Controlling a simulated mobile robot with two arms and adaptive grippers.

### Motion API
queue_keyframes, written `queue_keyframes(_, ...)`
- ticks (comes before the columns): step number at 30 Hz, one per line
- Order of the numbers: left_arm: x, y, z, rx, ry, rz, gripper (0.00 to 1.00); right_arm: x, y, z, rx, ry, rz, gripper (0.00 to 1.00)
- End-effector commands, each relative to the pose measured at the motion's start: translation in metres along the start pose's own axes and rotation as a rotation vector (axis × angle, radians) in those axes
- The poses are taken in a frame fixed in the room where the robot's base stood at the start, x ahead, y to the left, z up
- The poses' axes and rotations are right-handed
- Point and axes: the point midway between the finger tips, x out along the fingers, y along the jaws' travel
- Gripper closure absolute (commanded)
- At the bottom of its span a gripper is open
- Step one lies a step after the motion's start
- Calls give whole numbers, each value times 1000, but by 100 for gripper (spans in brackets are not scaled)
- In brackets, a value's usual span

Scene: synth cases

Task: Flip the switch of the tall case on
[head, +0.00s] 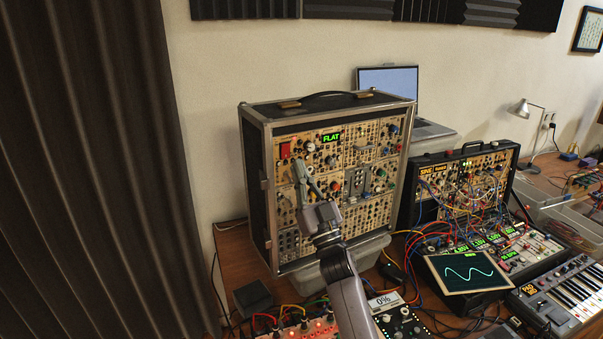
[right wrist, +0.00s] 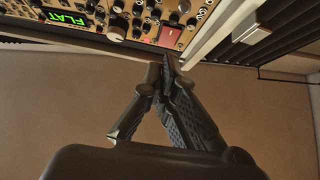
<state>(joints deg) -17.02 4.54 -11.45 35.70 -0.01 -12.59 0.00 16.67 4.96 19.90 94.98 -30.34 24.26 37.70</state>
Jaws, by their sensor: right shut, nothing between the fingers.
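A red switch (head: 285,150) is at the panel's upper left, beside a green display reading FLAT (head: 331,137). In the right wrist view the switch (right wrist: 170,36) is at the top, with the FLAT display (right wrist: 66,17) to its left. My right gripper (head: 300,168) is shut and empty in front of the panel, just below and right of the switch. Its fingertips (right wrist: 166,65) point toward the switch; I cannot tell whether they touch the panel. My left gripper is not in view.
A smaller synth case (head: 470,185) with many patch cables stands to the right. A wave display (head: 467,270) and a keyboard (head: 565,295) are at the front right. A laptop (head: 390,80) is behind. A dark curtain (head: 90,170) hangs at the left.

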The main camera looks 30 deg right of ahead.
Motion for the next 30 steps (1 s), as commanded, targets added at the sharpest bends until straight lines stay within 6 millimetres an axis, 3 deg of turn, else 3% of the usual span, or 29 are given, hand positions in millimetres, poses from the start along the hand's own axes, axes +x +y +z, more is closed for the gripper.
queue_keyframes(9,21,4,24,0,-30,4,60,-42,0,11,2,-4,0,100)
queue_keyframes(18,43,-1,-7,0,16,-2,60,-89,0,18,1,-3,0,100)
queue_keyframes(30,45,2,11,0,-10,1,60,-99,0,17,0,-1,0,100)
